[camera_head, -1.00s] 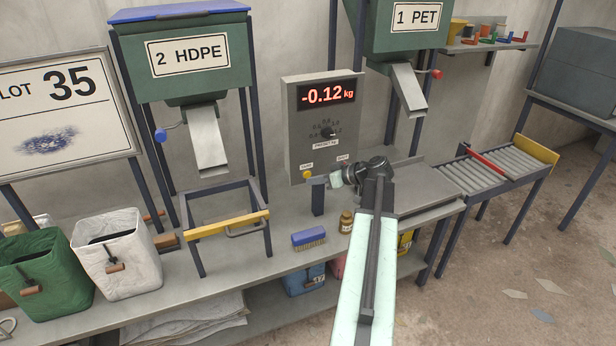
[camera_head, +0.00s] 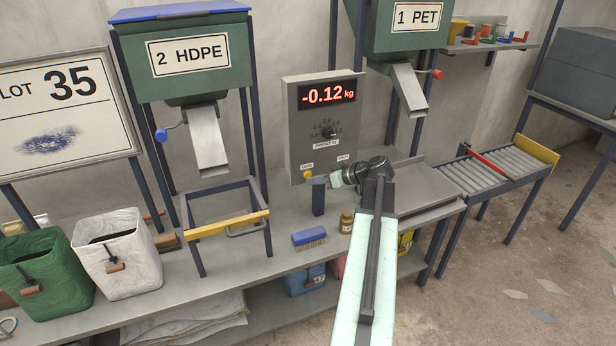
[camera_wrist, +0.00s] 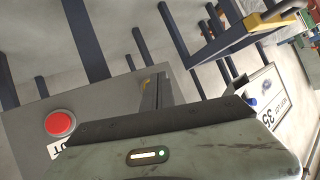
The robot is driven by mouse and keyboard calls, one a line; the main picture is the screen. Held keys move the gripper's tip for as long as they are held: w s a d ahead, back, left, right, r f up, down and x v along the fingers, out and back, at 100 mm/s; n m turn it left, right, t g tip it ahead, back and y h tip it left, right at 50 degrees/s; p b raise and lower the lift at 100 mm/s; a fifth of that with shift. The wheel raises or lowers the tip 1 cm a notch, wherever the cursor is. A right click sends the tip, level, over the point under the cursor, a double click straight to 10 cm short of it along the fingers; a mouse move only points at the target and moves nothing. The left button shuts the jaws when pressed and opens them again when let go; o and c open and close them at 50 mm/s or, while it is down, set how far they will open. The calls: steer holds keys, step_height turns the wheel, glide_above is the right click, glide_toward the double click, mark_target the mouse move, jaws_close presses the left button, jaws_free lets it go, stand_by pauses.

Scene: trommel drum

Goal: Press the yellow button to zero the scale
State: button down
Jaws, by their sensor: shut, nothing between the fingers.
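The grey scale box (camera_head: 303,126) stands on the bench, its red display reading -0.12 kg. The yellow button (camera_head: 307,175) sits low on the left of its front face, under a small white label. My gripper (camera_head: 314,180) is shut and empty, its fingertips right beside the yellow button; I cannot tell whether they touch it. In the wrist view the shut fingers (camera_wrist: 157,92) point at the panel, and a small patch of yellow shows by their tips. A red button (camera_wrist: 60,123) shows on the panel left of the fingers; my gripper hides it in the head view.
A frame with a yellow front bar (camera_head: 228,225) stands on the bench left of the scale. A blue brush (camera_head: 308,236) and a small brown jar (camera_head: 346,222) lie below the gripper. A metal chute (camera_head: 410,90) hangs at the upper right of the scale.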

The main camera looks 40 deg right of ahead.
steer(key=shift+w+d, duration=0.2)
steer(key=shift+w, duration=0.15)
steer(key=shift+w+d, duration=0.15)
steer(key=shift+w, duration=0.3)
stand_by(0.5)
steer(key=shift+s, duration=0.1)
steer(key=shift+s+a, duration=0.35)
steer(key=shift+s, duration=0.4)
steer(key=s, duration=0.1)
steer(key=s+a, duration=0.1)
steer(key=s, duration=0.1)
steer(key=s+a, duration=0.1)
steer(key=shift+s, duration=0.3)
stand_by(0.8)
